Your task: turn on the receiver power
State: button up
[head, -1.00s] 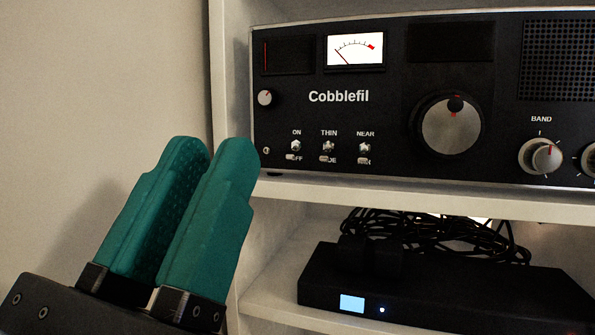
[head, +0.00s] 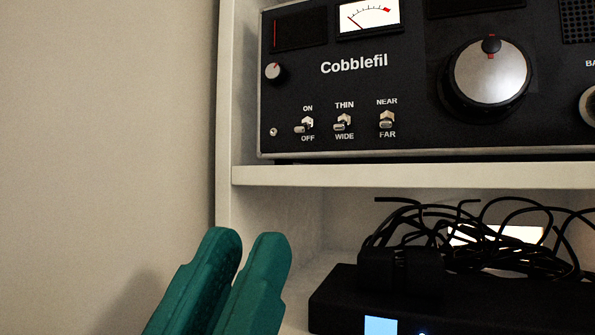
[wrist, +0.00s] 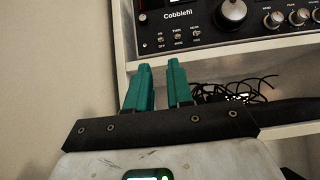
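The black receiver (head: 300,90), marked Cobblefil, sits on a white shelf and also shows in the wrist view (wrist: 205,25). Its ON/OFF toggle switch (head: 305,124) is the leftmost of three, with ON above and OFF below. Its lever appears to point down towards OFF. The switch also shows in the wrist view (wrist: 160,39). My gripper (head: 246,238) has two teal fingers with a gap between them and nothing held. It is below and left of the switches, apart from the receiver. In the wrist view, the fingertips (wrist: 159,65) are below the switch row.
The THIN/WIDE switch (head: 342,123) and NEAR/FAR switch (head: 387,121) stand close to the right. A large dial (head: 490,72) is further right. The shelf edge (head: 400,175) lies below the receiver. Black cables (head: 470,240) lie on a black box (head: 340,300) beneath. A wall rises at left.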

aim_at(298, 131)
jog(key=p+x, duration=0.4)
jog(key=x, duration=0.6)
jog(key=shift+w+r, duration=0.15)
jog(key=shift+r, duration=0.05)
grip_shut()
